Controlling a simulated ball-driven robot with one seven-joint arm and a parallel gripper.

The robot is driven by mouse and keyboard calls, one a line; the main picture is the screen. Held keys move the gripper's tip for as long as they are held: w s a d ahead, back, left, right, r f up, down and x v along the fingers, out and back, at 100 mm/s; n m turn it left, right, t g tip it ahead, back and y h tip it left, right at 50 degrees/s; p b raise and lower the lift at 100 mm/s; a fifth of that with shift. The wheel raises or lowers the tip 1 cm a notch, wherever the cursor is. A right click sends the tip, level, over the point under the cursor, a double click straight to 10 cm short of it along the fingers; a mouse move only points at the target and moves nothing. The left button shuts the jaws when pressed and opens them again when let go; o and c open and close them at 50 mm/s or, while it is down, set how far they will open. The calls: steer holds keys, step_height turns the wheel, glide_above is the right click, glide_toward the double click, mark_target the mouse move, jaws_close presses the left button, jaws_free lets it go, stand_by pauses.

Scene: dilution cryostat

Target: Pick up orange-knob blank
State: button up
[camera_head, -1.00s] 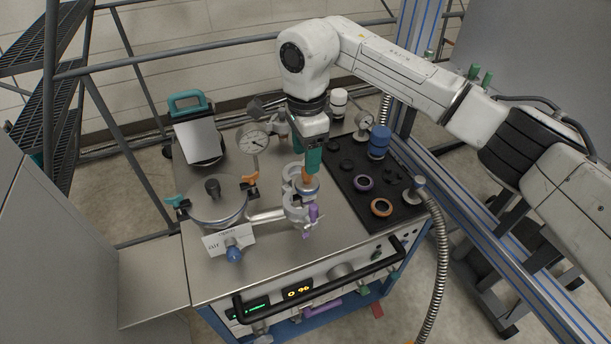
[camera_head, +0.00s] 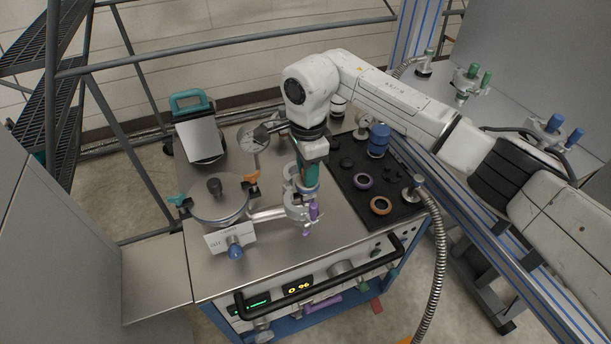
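My gripper (camera_head: 309,180), with teal fingers, points straight down over the upright metal pipe fitting (camera_head: 290,190) on the cart top. The orange knob of the blank is hidden behind my fingers now. What looks like the blank's grey-blue disc (camera_head: 309,191) shows just below the fingertips, at the top of the fitting. My fingers are at the knob's height; whether they are shut on it cannot be told. A clamp with a purple wing nut (camera_head: 314,211) sits just in front of and below them.

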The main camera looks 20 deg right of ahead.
jaws_close()
steer(key=shift+r, duration=0.15)
steer(key=shift+r, duration=0.25)
step_height(320, 180, up, 2)
steer(key=shift+w+d+r+b, duration=0.1)
steer(key=shift+b, duration=0.45)
steer(key=s+a+r+b, duration=0.2)
steer(key=s+a+r, duration=0.2)
steer(key=s+r, duration=0.6)
steer(key=s, duration=0.3)
steer(key=shift+s, duration=0.3)
